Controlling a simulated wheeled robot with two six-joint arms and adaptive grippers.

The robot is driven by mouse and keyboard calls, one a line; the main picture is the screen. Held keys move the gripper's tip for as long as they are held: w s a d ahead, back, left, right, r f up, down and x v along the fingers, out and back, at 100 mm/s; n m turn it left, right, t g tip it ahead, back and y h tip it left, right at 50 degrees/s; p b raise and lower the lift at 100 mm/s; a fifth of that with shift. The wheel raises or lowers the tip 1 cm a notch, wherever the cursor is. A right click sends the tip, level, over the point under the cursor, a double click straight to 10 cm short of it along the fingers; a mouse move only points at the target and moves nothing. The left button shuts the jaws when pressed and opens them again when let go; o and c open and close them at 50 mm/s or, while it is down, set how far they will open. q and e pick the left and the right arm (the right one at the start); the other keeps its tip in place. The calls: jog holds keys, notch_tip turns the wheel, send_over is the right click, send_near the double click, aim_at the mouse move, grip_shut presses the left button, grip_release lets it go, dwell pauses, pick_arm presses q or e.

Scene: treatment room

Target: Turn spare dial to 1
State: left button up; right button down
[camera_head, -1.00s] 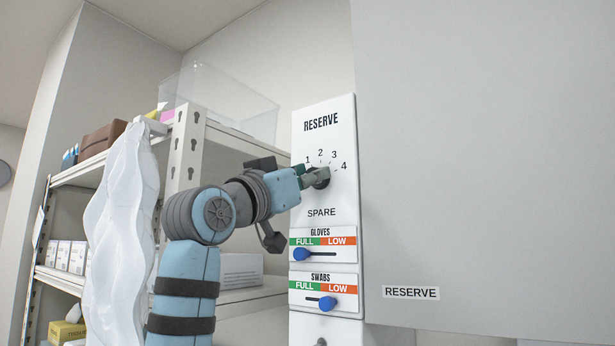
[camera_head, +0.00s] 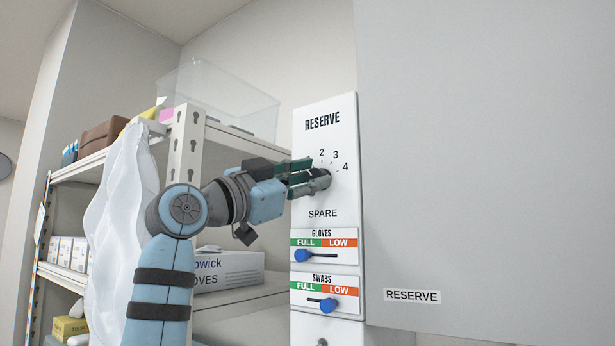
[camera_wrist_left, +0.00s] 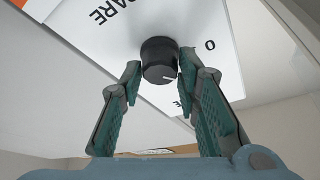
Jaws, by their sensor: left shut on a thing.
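The spare dial is a black round knob (camera_wrist_left: 158,55) with a white pointer mark, on the white RESERVE panel (camera_head: 324,115). In the head view the numbers 2, 3 and 4 show around it, and my fingers hide the 1. My left gripper (camera_head: 322,178) reaches in from the left and is shut on the knob. In the wrist view its fingers (camera_wrist_left: 158,73) stand on both sides of the knob. The pointer mark faces the lower right there, and a 0 shows to the right of the knob. I cannot tell which number it points at. My right gripper is not in view.
Below the dial are the GLOVES slider (camera_head: 302,256), at FULL, and the SWABS slider (camera_head: 328,305), towards LOW. A large grey panel (camera_head: 480,160) fills the right. Left stand a shelf rack (camera_head: 187,150), a clear bin (camera_head: 225,97) and a white draped sheet (camera_head: 115,220).

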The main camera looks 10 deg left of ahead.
pick_arm(q)
jog(key=shift+m+g, duration=0.3)
jog(key=shift+m, duration=0.3)
jog(key=o, duration=1.1)
jog(key=v, duration=1.1)
jog(key=shift+s+a+f, duration=0.15)
jog(key=shift+s+f, duration=0.05)
jog(key=shift+f, duration=0.15)
